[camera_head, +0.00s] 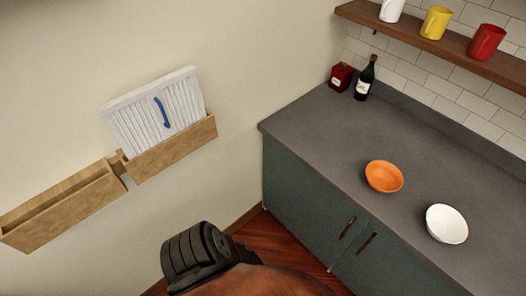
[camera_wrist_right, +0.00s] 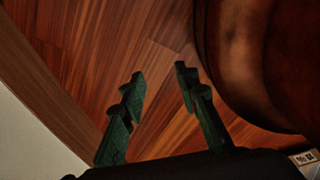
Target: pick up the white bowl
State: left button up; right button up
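The white bowl (camera_head: 446,223) stands upright on the grey counter (camera_head: 322,137) at the right of the head view, close to the counter's front edge. An orange bowl (camera_head: 384,176) stands to its left and a little further back, apart from it. My right gripper (camera_wrist_right: 158,80) shows in the right wrist view, its two green-black fingers apart with nothing between them. Wooden floor lies beyond its fingertips, and no bowl shows in that view. Neither gripper's fingers show in the head view.
A dark bottle (camera_head: 366,79) and a red box (camera_head: 341,77) stand at the counter's back corner. A wall shelf (camera_head: 433,42) holds white, yellow and red mugs. Wooden wall racks (camera_head: 63,208) hang at left, one holding a white ribbed item (camera_head: 155,112). Counter around the bowls is clear.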

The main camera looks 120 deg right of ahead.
aim_at(445, 222)
jog(key=z, duration=5.5)
